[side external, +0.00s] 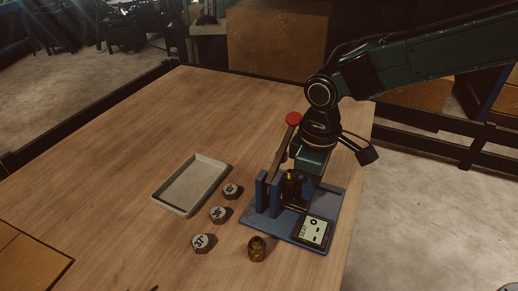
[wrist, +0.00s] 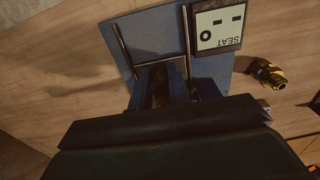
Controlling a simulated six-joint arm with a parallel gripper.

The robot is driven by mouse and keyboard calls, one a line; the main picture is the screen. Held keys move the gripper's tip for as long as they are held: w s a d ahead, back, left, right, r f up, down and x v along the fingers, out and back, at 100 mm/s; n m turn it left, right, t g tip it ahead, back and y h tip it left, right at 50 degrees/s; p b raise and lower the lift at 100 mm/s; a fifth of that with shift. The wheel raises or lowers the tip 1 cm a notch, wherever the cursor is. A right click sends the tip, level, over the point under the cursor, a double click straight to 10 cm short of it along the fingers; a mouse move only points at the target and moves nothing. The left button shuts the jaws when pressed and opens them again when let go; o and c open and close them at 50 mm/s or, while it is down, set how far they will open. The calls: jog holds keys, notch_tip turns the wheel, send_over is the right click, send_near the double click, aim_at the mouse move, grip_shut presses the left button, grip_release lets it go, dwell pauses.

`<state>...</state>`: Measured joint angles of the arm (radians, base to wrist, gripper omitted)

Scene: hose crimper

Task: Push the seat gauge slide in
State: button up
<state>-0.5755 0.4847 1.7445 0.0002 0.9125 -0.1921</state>
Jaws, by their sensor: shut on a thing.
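The blue crimper fixture (side external: 268,195) stands on a blue base plate near the table's right edge; the plate also shows in the wrist view (wrist: 153,32). A panel marked SEAT (side external: 313,232) lies at the plate's front right and shows upside down in the wrist view (wrist: 218,24). My gripper (side external: 300,182) is low over the fixture, shut on what appears to be the seat gauge slide; its fingertips and the slide are mostly hidden. A brass-coloured part (side external: 290,184) shows beside the fingers. Two dark rods (wrist: 122,48) run along the plate in the wrist view.
A red-knobbed lever (side external: 293,119) rises behind the fixture, close to my arm. A brass fitting (side external: 257,248) stands in front of the plate. Several numbered hex pieces (side external: 218,214) and a grey tray (side external: 163,200) are to the left. The far left table is clear.

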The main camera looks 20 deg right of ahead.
jog(key=shift+w+a+r, duration=0.1)
jog(key=shift+w+a, duration=0.35)
jog(key=shift+a, duration=0.05)
dwell(0.3)
jog(key=o, duration=1.6)
jog(key=shift+w+r, duration=0.1)
jog(key=shift+r, duration=0.05)
jog(key=shift+r, duration=4.25)
jog(key=shift+d+r, duration=0.1)
jog(key=shift+d, duration=0.05)
